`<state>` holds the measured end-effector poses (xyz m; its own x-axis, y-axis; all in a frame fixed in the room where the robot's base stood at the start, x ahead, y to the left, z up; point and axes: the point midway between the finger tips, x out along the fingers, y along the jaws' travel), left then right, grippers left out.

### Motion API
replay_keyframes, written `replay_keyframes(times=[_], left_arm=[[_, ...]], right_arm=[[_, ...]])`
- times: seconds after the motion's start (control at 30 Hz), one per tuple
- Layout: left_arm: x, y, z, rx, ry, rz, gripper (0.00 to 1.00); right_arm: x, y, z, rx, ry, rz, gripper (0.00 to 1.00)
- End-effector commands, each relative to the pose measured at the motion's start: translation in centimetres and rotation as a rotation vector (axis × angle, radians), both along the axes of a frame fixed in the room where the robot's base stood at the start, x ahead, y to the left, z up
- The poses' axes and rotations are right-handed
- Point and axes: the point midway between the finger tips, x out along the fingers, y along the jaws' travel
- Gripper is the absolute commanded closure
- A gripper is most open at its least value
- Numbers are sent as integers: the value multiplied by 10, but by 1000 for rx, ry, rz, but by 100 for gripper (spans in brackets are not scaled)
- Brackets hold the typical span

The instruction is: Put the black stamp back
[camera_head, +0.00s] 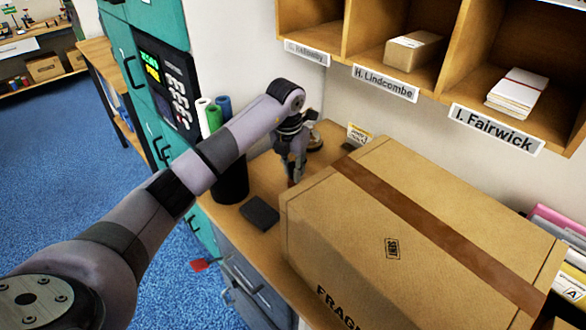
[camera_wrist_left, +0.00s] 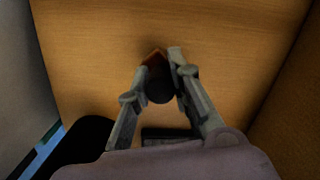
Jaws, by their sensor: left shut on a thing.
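My left gripper (camera_head: 292,176) is over the desk, between the large carton and a black holder. In the left wrist view the left gripper (camera_wrist_left: 164,70) is shut on the black stamp (camera_wrist_left: 160,88), which shows as a dark round knob with an orange-red edge beyond it. In the head view the stamp is mostly hidden by the fingers, and I cannot tell whether it touches the desk. A flat dark pad (camera_head: 260,213) lies on the desk nearer the front edge; it also shows in the left wrist view (camera_wrist_left: 165,136). My right gripper is not in view.
The large carton (camera_head: 400,225), marked SENT and FRAGILE, fills the right of the desk (camera_head: 262,178). The black holder (camera_head: 232,182) has coloured rolls. A small dark block (camera_head: 348,147) and a yellow card (camera_head: 360,133) are behind the carton. Labelled cubbyholes (camera_head: 430,50) hang above.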

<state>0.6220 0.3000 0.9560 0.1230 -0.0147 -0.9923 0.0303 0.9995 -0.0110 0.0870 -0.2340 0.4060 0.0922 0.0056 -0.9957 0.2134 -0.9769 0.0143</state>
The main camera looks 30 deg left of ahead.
Motion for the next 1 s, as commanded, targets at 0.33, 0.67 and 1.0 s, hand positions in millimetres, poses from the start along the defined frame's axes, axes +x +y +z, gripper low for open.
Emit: replay_keyframes(times=[0.33, 0.67, 1.0], left_arm=[[0, 0, -2, 0, 1, 0, 61], [0, 0, 1, -1, 0, 0, 61], [-6, 1, 56, 1, -5, -1, 61]], right_arm=[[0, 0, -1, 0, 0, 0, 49], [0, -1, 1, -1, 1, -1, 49], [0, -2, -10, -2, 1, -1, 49]])
